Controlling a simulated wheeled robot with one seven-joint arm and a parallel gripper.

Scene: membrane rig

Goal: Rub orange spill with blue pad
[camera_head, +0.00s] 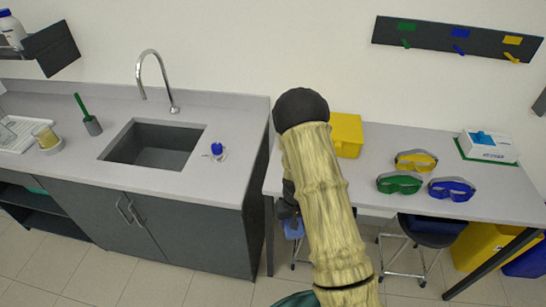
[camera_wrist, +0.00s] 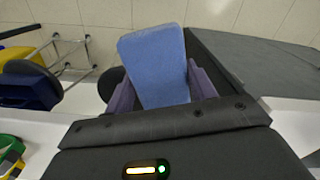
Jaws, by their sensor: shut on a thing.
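The blue pad (camera_wrist: 158,65) is a flat light-blue block. My gripper (camera_wrist: 163,92) is shut on it, with one finger on each side in the wrist view. In the head view a small part of the pad (camera_head: 293,229) shows low, in front of the gap between the sink counter and the right table, partly hidden by my arm. No orange spill shows in either view. My arm covers part of the right table's left end, so what lies behind it is hidden.
The sink counter (camera_head: 190,177) stands left and the right table (camera_head: 370,165) right. The table holds a yellow box (camera_head: 346,136), green goggles (camera_head: 399,183), yellow goggles (camera_head: 416,161), blue goggles (camera_head: 451,189) and a white box (camera_head: 490,147). A stool (camera_head: 432,232) stands beneath.

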